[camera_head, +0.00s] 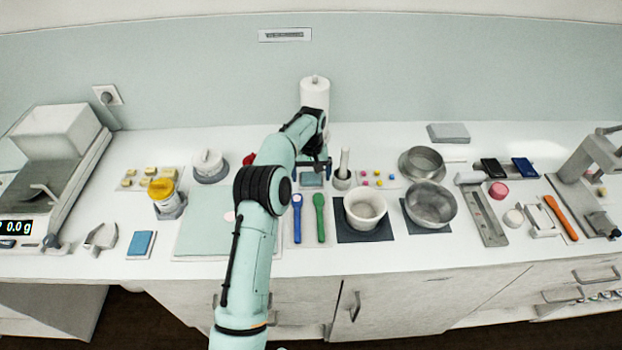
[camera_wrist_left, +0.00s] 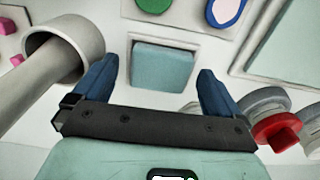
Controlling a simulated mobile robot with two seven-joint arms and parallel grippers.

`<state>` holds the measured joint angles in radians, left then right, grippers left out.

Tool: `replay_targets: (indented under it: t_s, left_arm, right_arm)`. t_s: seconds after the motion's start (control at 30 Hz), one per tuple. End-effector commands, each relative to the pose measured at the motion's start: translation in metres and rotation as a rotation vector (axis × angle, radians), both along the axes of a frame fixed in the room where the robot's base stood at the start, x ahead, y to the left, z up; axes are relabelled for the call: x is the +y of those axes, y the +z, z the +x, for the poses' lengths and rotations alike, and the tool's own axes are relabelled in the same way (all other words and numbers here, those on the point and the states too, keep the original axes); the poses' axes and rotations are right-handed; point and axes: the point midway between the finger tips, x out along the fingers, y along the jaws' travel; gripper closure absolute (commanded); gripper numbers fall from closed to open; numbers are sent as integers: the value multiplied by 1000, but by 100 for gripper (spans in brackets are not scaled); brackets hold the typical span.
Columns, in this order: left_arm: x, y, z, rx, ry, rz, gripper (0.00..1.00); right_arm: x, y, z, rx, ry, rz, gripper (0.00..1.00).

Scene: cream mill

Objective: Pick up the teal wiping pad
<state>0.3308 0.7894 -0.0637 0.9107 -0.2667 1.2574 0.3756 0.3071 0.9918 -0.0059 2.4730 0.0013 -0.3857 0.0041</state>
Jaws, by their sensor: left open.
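The teal wiping pad (camera_head: 311,181) lies on a pale holder toward the back of the counter, partly hidden by my left arm's end in the head view. In the left wrist view the teal pad (camera_wrist_left: 163,67) shows as a block between and beyond my blue fingers. My left gripper (camera_head: 313,167) is open and empty, with one finger to each side of the pad in the picture. The gap between fingers and pad cannot be judged exactly; no contact shows. My right gripper is not in view.
A mortar with pestle (camera_head: 343,180) stands close to the right of the pad. A blue spoon (camera_head: 297,205) and a green spoon (camera_head: 319,205) lie in front. A white cylinder (camera_head: 314,93) stands behind. A red item (camera_wrist_left: 278,132) is near one finger.

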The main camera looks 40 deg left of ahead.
Motion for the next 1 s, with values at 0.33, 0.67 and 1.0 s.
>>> replay_targets:
  t_s: [0.33,0.67,1.0]
  left_arm:
    - [0,1,0,0,0,0,60]
    - [1,14,1,-3,0,1,60]
    - [0,80,0,-4,0,2,60]
  right_arm:
    - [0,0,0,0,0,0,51]
    - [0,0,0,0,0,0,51]
    - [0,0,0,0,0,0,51]
